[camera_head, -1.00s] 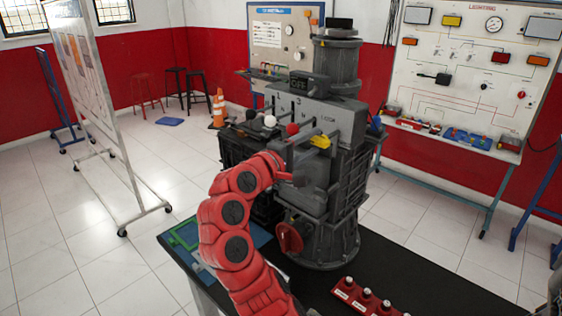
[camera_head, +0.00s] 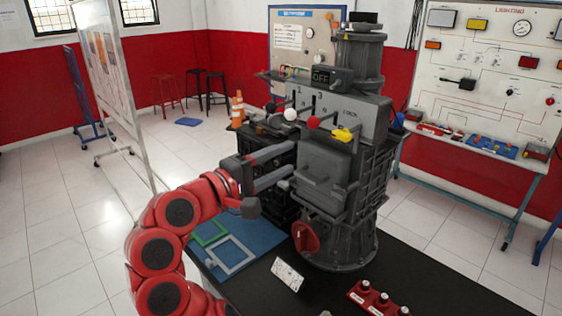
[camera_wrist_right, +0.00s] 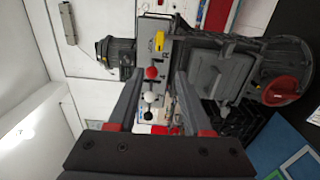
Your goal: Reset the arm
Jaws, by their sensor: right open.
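My right arm is red and comes up from the bottom of the head view. Its right gripper (camera_head: 292,160) is open and empty, with two grey fingers pointing right, in front of the grey engine trainer (camera_head: 325,165). In the right wrist view the open fingers (camera_wrist_right: 158,78) have a white knob (camera_wrist_right: 152,97) and a red knob (camera_wrist_right: 152,72) showing between them, with the trainer beyond. The head view also shows the white knob (camera_head: 291,114), the red knob (camera_head: 313,122) and a yellow handle (camera_head: 342,135). I cannot tell whether the fingers touch the trainer. My left gripper is not in view.
The trainer stands on a black table (camera_head: 420,285). A blue mat (camera_head: 262,232), a white card (camera_head: 288,274) and a red block with buttons (camera_head: 375,300) lie around it. A whiteboard (camera_head: 95,85) stands left and a lighting panel (camera_head: 485,95) right.

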